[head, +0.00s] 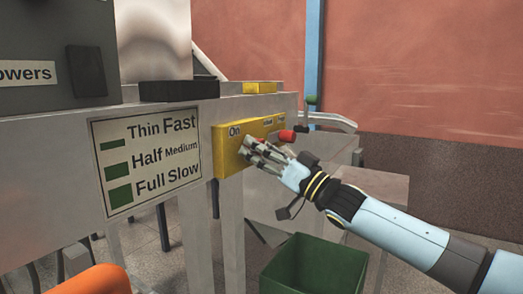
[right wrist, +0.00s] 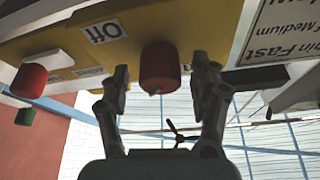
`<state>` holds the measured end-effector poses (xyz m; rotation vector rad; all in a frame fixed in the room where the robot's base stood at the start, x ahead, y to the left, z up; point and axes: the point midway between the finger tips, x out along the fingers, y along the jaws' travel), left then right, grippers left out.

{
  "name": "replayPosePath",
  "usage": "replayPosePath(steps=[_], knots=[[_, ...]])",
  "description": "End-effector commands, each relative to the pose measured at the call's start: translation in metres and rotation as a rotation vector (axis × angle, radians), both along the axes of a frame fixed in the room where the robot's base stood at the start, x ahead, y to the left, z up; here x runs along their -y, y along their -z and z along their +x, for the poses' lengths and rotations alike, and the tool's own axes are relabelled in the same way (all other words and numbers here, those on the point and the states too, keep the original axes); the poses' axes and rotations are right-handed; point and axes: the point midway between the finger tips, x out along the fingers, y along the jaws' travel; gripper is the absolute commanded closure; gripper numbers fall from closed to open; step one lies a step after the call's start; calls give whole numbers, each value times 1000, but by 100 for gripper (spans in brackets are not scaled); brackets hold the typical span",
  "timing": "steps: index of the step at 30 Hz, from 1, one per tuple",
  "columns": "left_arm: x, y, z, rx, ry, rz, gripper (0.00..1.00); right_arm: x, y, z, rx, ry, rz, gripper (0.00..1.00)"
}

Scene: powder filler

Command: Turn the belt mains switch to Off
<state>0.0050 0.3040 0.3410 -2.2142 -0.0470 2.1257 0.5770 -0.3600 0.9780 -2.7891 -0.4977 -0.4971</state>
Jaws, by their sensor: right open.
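A yellow switch box (head: 224,150) is fixed to the grey machine frame, with an On label (head: 234,131) at its left. My right gripper (head: 254,147) is at the front of this box, open, and covers part of it. In the right wrist view, which is turned over, a red knob (right wrist: 160,66) on the box stands between the two open fingers, with a gap on each side. An Off label (right wrist: 103,32) is beside this knob. A second red knob (right wrist: 29,80) is farther left; it also shows in the head view (head: 287,136). My left gripper is out of view.
A sign with Thin Fast, Half Medium and Full Slow (head: 150,160) is on the frame left of the box. A green bin (head: 315,265) stands below my right arm. A green knob (head: 312,100) is at the frame's far end. An orange rounded thing (head: 95,281) is at lower left.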

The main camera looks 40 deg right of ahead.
Motion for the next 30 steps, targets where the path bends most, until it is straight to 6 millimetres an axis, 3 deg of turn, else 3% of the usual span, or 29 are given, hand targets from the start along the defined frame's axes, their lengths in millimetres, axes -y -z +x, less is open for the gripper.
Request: replayPosePath(steps=[2,13,23,30], knots=[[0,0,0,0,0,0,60,0,0,0,0,0,0,44],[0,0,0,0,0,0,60,0,0,0,0,0,0,92],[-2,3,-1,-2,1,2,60,0,1,0,19,0,-46,92],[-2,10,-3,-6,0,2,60,1,2,0,77,0,-187,92]])
